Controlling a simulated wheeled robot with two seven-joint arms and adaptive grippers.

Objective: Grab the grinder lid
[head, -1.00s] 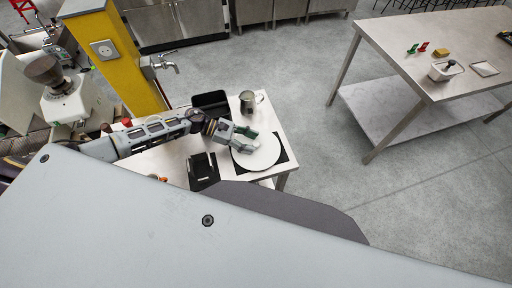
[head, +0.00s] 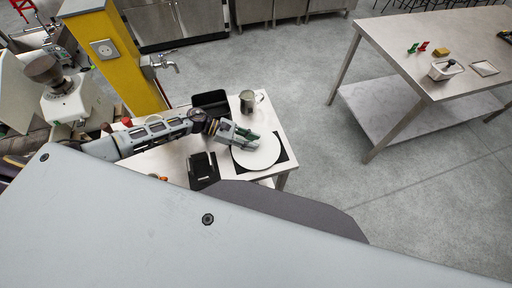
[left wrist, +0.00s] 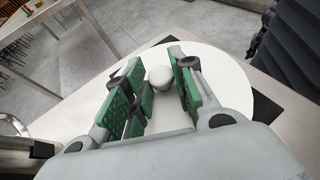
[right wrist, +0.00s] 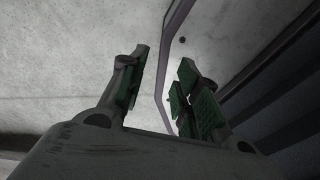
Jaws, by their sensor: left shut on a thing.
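The grinder lid is a white round disc (head: 265,157) with a rounded white knob (left wrist: 160,79). It lies flat over a black square mat (head: 287,167) on the small steel table. My left gripper (head: 256,141) is over the disc, its green-padded fingers on either side of the knob. In the left wrist view the left gripper (left wrist: 160,82) is shut on the knob. The lid seems to rest on the mat. My right gripper (right wrist: 163,62) shows only in its own wrist view, with fingers apart and nothing between them, above the floor.
A metal jug (head: 247,101) stands just behind the lid. A black bin (head: 210,101) and a black flat device (head: 202,170) are left of it. A yellow post with a tap (head: 163,66) stands behind. A larger steel table (head: 410,45) is at right, with open floor between.

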